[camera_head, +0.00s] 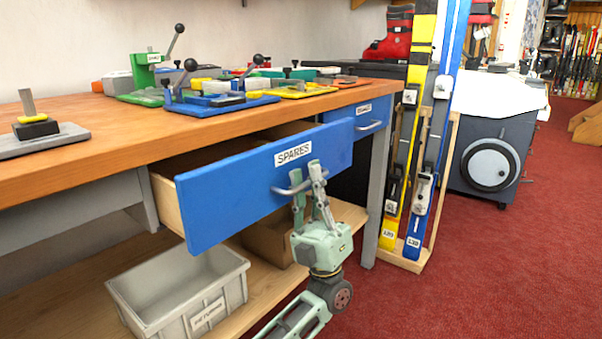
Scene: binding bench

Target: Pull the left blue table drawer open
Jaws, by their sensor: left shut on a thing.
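The left blue drawer (225,195), labelled SPARES, stands well out from under the wooden tabletop. Its pale wooden side and part of its dark inside show. A grey bar handle (282,190) is on its front. My left gripper (310,182), pale green, is in front of the drawer with its fingers shut on the handle. The fingers hide the handle's right part. A second blue drawer (372,112) with its own handle is farther right and looks closed. My right gripper is not in view.
A grey bin (190,295) and a brown box (268,240) are on the lower shelf (345,213). Blue and yellow skis (425,150) stand in a wooden rack right of the bench. Clamps and jigs (240,88) cover the tabletop. Red carpet (470,270) is clear at right.

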